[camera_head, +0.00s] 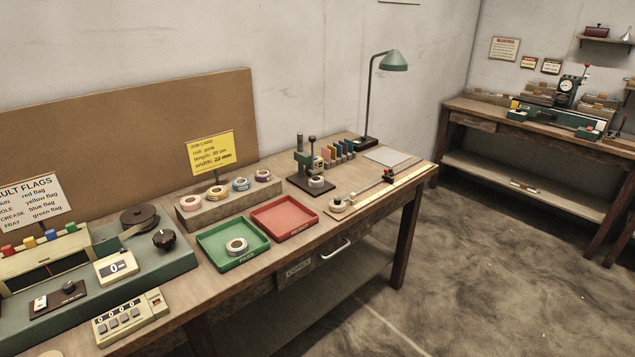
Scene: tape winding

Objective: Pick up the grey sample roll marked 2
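Several small tape rolls are in view, and no mark 2 is legible on any of them. A whitish-grey roll (237,246) lies in the green tray (222,263). Another pale roll (316,182) sits at the foot of the green press-like device (301,158). A third pale roll (337,205) lies at the near-left end of the long measuring board (395,190). Coloured rolls sit on the wooden rack (222,207) behind the trays, including a pink one (190,202) and a blue one (240,184). I cannot tell which roll is the sample. Neither gripper shows.
A red tray (285,218) stands right of the green one. The green winding machine (170,264) and a keypad box (131,318) fill the bench's left. A lamp (393,61) stands at the back. Open floor (470,270) lies right of the bench, before a second bench (540,145).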

